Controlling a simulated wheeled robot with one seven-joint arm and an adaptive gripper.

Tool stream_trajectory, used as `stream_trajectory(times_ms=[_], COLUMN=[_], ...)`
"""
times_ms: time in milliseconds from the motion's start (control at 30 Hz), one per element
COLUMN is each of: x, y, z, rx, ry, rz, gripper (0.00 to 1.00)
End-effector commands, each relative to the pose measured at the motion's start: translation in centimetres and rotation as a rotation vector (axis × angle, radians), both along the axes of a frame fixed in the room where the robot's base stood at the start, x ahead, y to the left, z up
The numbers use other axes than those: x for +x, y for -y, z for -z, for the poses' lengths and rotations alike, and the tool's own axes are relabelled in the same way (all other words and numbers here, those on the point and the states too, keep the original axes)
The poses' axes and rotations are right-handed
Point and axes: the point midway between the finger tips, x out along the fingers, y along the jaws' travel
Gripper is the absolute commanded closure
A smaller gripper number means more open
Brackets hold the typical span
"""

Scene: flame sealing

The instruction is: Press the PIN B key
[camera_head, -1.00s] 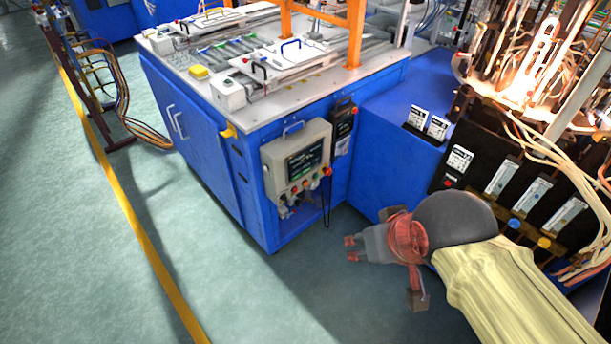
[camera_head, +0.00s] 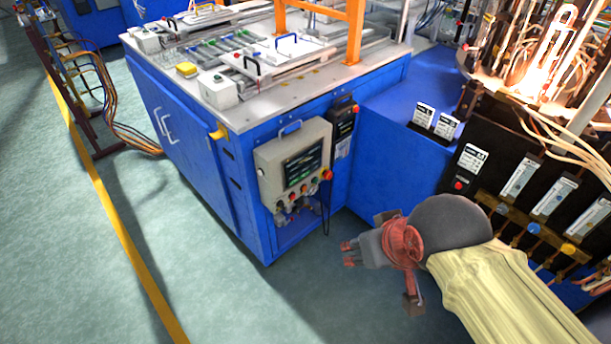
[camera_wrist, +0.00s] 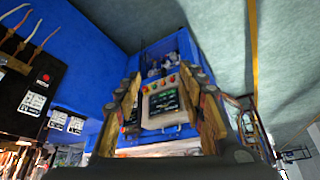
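A grey control box (camera_head: 266,168) with a dark screen (camera_head: 303,166) hangs on the blue cabinet's front. Several coloured buttons sit in a row below the screen, with a larger red knob (camera_head: 326,175) at the right. No key labelled PIN B is legible. In the wrist view the screen (camera_wrist: 164,101) and buttons show upside down between my fingers. My gripper (camera_head: 347,254) is to the right of and below the box in the head view, apart from it. In the wrist view my gripper (camera_wrist: 163,76) has its fingers spread, with nothing between them.
The blue cabinet (camera_head: 190,170) carries a worktop with fixtures and an orange frame (camera_head: 356,30). A black panel with gauges (camera_head: 520,178) and glowing machinery stands at the right, close to my arm. Open floor (camera_head: 60,250) lies at the left, with a yellow line.

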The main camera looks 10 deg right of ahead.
Motion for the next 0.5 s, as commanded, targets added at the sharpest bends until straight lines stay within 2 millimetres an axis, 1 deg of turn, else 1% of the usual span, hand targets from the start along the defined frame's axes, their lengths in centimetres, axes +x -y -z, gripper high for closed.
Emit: stream_trajectory(times_ms=[67, 500], x=[0.00, 0.00], y=[0.00, 0.00], z=[0.04, 0.04], rx=[0.000, 0.000], ry=[0.000, 0.000], rz=[0.000, 0.000], gripper=[0.65, 0.90])
